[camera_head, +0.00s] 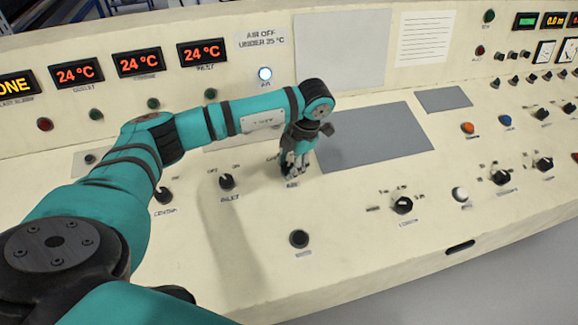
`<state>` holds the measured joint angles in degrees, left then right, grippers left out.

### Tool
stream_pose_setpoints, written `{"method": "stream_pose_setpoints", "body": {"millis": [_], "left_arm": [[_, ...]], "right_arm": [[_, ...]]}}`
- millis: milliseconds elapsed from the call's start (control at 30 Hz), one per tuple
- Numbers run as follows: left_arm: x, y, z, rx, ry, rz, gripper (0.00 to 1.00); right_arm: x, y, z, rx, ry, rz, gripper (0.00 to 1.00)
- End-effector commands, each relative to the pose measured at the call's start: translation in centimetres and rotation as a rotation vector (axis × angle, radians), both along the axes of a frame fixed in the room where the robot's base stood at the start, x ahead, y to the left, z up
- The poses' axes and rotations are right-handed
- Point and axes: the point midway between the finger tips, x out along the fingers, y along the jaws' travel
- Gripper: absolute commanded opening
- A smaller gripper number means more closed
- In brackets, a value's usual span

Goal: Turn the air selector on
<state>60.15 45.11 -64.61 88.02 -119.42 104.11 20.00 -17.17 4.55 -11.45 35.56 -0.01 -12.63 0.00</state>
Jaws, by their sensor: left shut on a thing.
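My left gripper (291,170) reaches down onto the sloped cream control panel (350,225). It is shut on the air selector knob, just above a small label that seems to read AIR. The fingers hide the knob, so I cannot tell which way it points. Above, a round indicator lamp (265,73) glows bluish white. A sign (262,39) over the lamp reads AIR OFF UNDER 25 °C. My right gripper is not in view.
Two black selector knobs (227,182) (163,195) stand left of the gripper. A round black button (299,239) lies below it. A flat grey plate (375,137) lies to its right, with another black knob (403,205) beyond. Red displays (202,53) read 24 °C.

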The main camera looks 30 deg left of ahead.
Motion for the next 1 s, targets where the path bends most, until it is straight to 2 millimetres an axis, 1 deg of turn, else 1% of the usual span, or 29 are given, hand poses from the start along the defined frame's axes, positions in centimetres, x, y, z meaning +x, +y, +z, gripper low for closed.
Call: {"method": "stream_pose_setpoints", "body": {"millis": [200, 567, 600, 700, 767, 1000], "left_arm": [[0.18, 0.01, 0.19, 0.004, -0.002, -0.031, 0.04], [0.18, 0.01, 0.23, 0.005, -0.001, -0.034, 0.04], [0.18, 0.01, 0.23, 0.005, -0.001, -0.034, 0.38], [0.15, 0.0, 0.2, 0.005, 0.0, -0.033, 0.51], [0.13, 0.0, 0.16, 0.005, 0.001, -0.033, 0.59], [0.07, -0.02, 0.09, 0.004, 0.003, -0.034, 0.59]], "right_arm": [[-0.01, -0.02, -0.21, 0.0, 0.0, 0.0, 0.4], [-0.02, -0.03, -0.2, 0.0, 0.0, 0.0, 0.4], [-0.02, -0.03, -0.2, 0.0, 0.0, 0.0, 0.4], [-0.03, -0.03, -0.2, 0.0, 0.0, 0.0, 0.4], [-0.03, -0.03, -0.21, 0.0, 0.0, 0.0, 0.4], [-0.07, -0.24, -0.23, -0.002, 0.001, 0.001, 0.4]]}}
